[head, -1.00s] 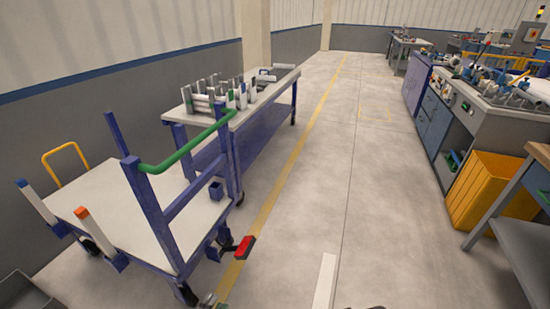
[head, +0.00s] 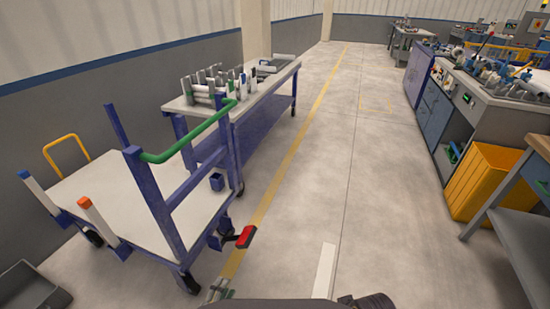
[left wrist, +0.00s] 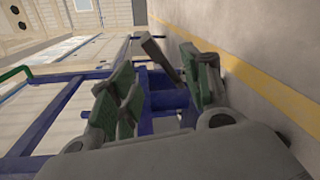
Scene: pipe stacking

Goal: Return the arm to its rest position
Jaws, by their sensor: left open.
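My left gripper (head: 220,288) shows at the bottom edge of the head view, low beside the near right corner of the blue cart. Part of my dark arm fills the bottom edge beside it. In the left wrist view its two green-grey fingers (left wrist: 163,85) are spread apart. I see nothing held between them; blue cart framework shows behind. My right gripper is not in view.
The blue cart (head: 95,195) with a green handle (head: 190,140) stands at left. Behind it a table (head: 255,100) carries pipes in a rack (head: 212,85). A yellow bin (head: 482,180) and workbench stand at right. The middle floor is clear.

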